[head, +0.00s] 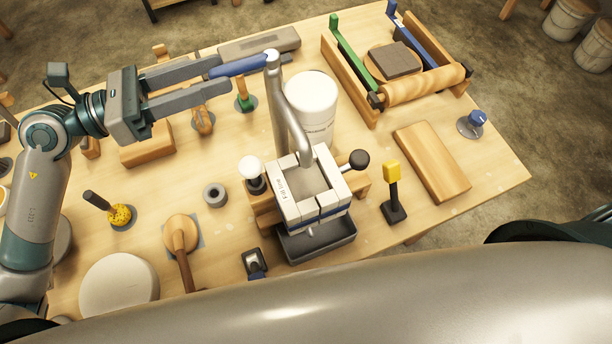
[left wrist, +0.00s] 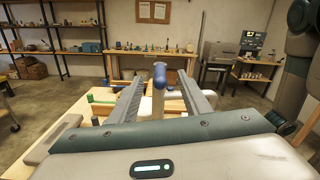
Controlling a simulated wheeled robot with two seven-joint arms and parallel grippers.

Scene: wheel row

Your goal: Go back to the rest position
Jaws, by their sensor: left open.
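My left gripper (head: 226,77) reaches in from the left above the table, level, its two long grey fingers spread apart. It is open and holds nothing. A blue lever handle (head: 240,66) on a tall grey tap post (head: 278,100) points toward the fingertips; in the head view it overlaps the end of the upper finger. In the left wrist view the blue handle end (left wrist: 159,75) shows between the two fingers (left wrist: 160,95), with room on both sides. I cannot tell whether a finger touches it. My right gripper is not in view.
Below the tap stands a white-block box (head: 292,213) over a dark tray (head: 318,243). A white canister (head: 312,98) stands behind it. A wooden roller frame (head: 420,90), a board (head: 432,160) and a yellow-topped lever (head: 392,172) are on the right. Several small fixtures crowd the table's left.

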